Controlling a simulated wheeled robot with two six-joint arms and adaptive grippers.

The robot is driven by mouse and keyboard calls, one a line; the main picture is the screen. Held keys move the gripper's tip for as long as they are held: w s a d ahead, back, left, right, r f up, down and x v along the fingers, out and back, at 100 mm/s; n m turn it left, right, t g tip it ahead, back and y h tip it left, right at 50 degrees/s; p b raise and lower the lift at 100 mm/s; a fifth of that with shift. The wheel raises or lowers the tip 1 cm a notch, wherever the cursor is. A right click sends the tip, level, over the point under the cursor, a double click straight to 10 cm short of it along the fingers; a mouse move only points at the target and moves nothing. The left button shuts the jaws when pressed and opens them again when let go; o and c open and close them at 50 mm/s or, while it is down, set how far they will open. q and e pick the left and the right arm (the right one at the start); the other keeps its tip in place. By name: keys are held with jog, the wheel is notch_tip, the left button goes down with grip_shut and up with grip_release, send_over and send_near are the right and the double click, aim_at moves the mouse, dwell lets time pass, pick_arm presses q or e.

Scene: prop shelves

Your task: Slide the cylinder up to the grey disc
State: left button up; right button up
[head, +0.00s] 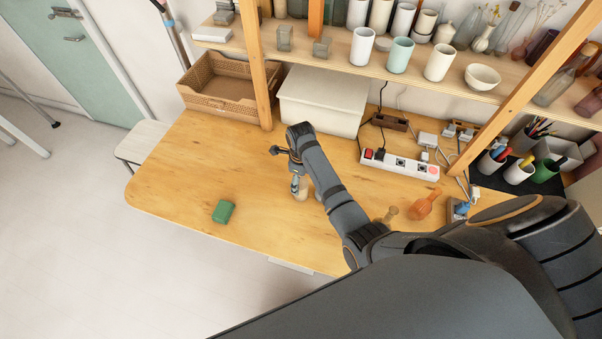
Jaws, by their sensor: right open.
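My right arm reaches in from the lower right over the wooden table (170,180), and its gripper (295,185) points down near the middle of the table. The gripper is open. A small pale cylinder (302,194) stands on the table right at the fingers; I cannot tell whether they touch it. A small greyish thing (319,195) shows just right of the cylinder, mostly hidden by my arm; I cannot tell whether it is the grey disc. No grey disc shows clearly elsewhere. My left gripper is not in view.
A green block (223,211) lies left of the gripper. An orange wooden piece (425,204) and a small tan peg (391,214) lie to the right. A white box (322,100), wicker basket (215,95) and power strip (400,164) line the back.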

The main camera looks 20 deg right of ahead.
jog(key=shift+r, duration=2.3)
